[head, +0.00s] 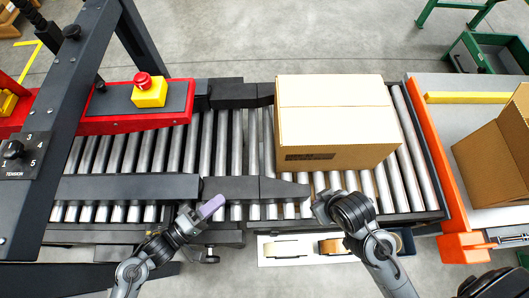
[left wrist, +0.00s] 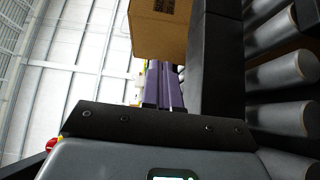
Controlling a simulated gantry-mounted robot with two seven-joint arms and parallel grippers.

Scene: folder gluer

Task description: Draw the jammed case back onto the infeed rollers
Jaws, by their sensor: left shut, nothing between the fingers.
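The closed brown cardboard case (head: 335,125) sits upright on the rollers (head: 410,150), just right of the dark guide rails. It also shows at the top of the left wrist view (left wrist: 160,35), beyond my fingers. My left gripper (head: 212,206) is at the near rail, left of the case and apart from it. Its purple fingers are shut and empty, also in the left wrist view (left wrist: 163,88). My right gripper (head: 322,208) is close to the case's near side. Its fingers are hidden by its wrist, so contact with the case cannot be told.
A near guide rail (head: 150,188) runs along the rollers, with a dark upright frame at left. A red emergency button (head: 143,80) stands on the far side. An orange-edged table (head: 440,165) with an open carton (head: 500,145) is at right. Tape rolls lie on a tray below.

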